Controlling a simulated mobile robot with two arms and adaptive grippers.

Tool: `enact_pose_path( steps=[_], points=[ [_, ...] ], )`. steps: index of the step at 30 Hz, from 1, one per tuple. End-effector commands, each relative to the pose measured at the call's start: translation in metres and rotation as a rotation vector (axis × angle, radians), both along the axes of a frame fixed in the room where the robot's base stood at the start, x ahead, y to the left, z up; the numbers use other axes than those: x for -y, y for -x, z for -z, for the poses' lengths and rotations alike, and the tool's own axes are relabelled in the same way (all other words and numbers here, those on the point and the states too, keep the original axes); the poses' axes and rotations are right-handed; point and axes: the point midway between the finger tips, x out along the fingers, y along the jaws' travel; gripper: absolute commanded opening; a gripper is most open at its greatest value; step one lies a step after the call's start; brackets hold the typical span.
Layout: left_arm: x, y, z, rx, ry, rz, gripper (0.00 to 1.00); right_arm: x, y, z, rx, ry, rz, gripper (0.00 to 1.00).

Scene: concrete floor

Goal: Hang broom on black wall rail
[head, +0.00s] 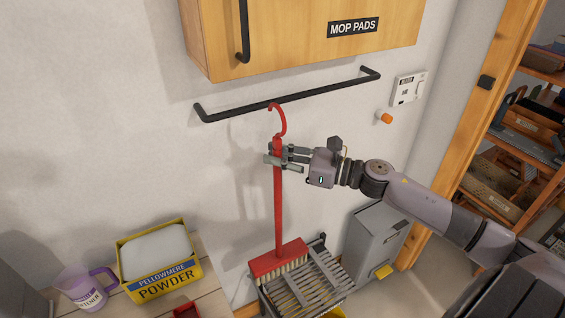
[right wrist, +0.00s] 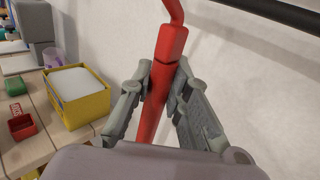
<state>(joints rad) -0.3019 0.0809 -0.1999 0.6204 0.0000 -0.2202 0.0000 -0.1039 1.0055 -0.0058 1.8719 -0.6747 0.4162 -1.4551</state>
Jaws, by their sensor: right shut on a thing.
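The red broom (head: 278,205) hangs upright, its hook at the top and its bristled head at the bottom. The black wall rail (head: 310,97) runs along the wall under the cabinet. The hook's tip overlaps the rail in the head view; whether it rests over the bar, I cannot tell. My right gripper (head: 272,157) is shut on the upper handle just below the hook. In the right wrist view, the fingers of my right gripper (right wrist: 164,80) sit on both sides of the red handle (right wrist: 153,110), and the hook's top is cut off. My left gripper is not in view.
A wooden cabinet (head: 290,30) marked MOP PADS is above the rail. A yellow powder box (head: 165,285) and purple jug (head: 85,290) stand at lower left. A slatted grey rack (head: 305,290) and a grey bin (head: 372,245) are below. Shelves stand at right.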

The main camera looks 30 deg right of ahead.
Motion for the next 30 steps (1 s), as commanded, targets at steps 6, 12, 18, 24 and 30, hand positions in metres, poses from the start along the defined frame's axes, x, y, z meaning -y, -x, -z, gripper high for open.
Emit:
enact_pose_path(
  steps=[6, 12, 18, 24, 30],
  points=[
    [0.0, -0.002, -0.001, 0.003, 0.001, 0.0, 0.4, 0.001, -0.018, -0.003, 0.004, -0.001, 0.001, 0.0],
    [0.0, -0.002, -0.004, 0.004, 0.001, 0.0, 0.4, 0.003, -0.034, -0.003, 0.005, -0.002, 0.002, 0.0],
    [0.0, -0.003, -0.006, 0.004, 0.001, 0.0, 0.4, 0.003, -0.05, -0.004, 0.004, -0.002, 0.001, 0.0],
    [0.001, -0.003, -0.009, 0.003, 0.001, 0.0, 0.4, 0.004, -0.065, -0.004, 0.004, -0.002, 0.001, 0.0],
    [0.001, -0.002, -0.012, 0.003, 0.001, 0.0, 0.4, 0.005, -0.081, -0.003, 0.004, -0.001, 0.002, 0.0]
  ],
)
